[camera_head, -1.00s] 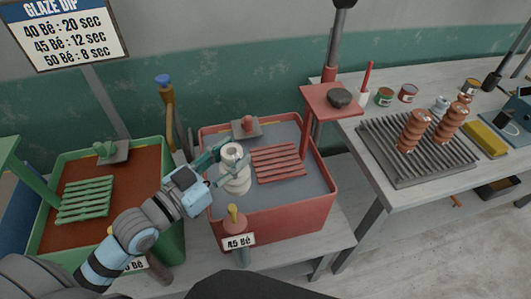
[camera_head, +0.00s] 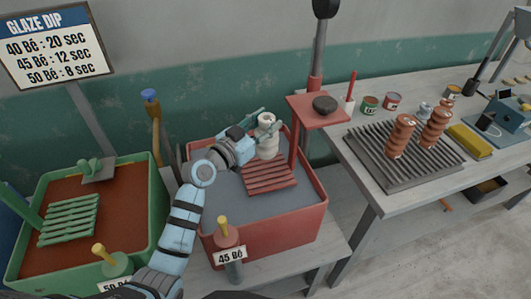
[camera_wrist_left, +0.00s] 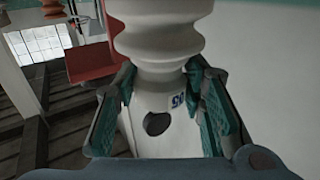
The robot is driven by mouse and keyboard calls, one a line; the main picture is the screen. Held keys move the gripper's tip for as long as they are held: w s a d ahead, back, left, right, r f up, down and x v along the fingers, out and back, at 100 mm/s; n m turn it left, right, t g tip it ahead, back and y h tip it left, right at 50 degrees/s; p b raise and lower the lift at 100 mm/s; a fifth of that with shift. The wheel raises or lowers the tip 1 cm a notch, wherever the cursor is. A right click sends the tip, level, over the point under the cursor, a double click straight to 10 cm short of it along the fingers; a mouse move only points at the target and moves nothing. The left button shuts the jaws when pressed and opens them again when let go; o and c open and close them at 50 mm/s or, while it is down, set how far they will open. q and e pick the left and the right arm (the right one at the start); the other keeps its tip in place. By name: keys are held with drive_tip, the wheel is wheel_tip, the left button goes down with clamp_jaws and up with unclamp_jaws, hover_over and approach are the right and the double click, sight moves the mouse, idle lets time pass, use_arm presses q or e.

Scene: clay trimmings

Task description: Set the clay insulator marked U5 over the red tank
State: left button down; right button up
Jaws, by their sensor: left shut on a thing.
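My left gripper (camera_head: 262,136) is shut on a white ribbed clay insulator (camera_head: 267,146) and holds it upright over the back part of the red tank (camera_head: 285,241). In the left wrist view the insulator (camera_wrist_left: 160,35) stands between the teal fingers, with a dark round hole in its lower body. The tank holds grey liquid and a red slatted rack (camera_head: 269,178) in front of the insulator. My right gripper is not in view.
A green tank (camera_head: 152,240) with brown liquid stands at left. A red post carries a small shelf (camera_head: 318,110) with a dark stone, close right of the insulator. Brown insulators (camera_head: 400,135) stand on a ribbed grey tray (camera_head: 400,176) on the right table.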

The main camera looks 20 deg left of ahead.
sight(258, 152)
use_arm(q)
wheel_tip(258, 152, down, 8)
drive_tip(key=b, duration=0.2)
drive_tip(key=shift+b, duration=0.35)
drive_tip(key=c, duration=1)
unclamp_jaws()
drive_tip(key=shift+c, duration=0.2)
drive_tip(key=v, duration=1.2)
drive_tip(key=shift+d, duration=0.1)
drive_tip(key=shift+r, duration=0.1)
